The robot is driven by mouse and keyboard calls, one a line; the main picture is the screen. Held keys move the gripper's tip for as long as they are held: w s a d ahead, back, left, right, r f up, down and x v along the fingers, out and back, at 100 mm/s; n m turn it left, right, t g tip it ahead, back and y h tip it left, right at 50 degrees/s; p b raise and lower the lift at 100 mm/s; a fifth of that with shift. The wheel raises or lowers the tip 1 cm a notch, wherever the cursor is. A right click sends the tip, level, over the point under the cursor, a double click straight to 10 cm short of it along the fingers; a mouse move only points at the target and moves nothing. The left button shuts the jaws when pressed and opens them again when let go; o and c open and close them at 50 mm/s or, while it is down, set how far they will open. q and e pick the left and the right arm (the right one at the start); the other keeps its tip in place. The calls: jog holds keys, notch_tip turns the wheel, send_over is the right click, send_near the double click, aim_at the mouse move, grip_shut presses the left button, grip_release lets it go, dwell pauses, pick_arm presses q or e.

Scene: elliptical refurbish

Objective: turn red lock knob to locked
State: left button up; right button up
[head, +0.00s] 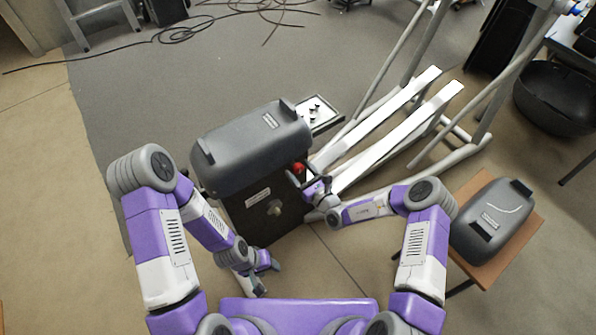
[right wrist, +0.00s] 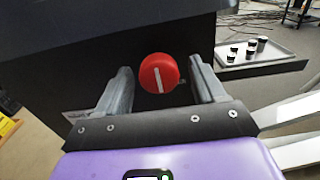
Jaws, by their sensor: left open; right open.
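The red lock knob (right wrist: 159,74) is on the dark side of the machine housing, with a white line across its face that runs close to upright, leaning slightly. In the head view the knob (head: 299,168) shows just above my right gripper (head: 302,178). In the right wrist view my right gripper (right wrist: 158,88) is open, with one finger on each side of the knob and a visible gap to it. How deep the fingers reach around it is hard to tell. My left gripper (head: 262,278) is open and empty, low in front of the housing.
The housing (head: 250,145) has a grey cover and a brass-coloured knob (head: 274,209) on its front. A tray (head: 322,114) with small dark parts sits behind it. White rails (head: 385,125) extend to the right. A second grey cover (head: 492,215) lies on a wooden stool (head: 530,222).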

jog(key=shift+w+a, duration=0.4)
jog(key=shift+w, duration=0.1)
jog(key=c, duration=1)
jog(key=shift+c, duration=0.2)
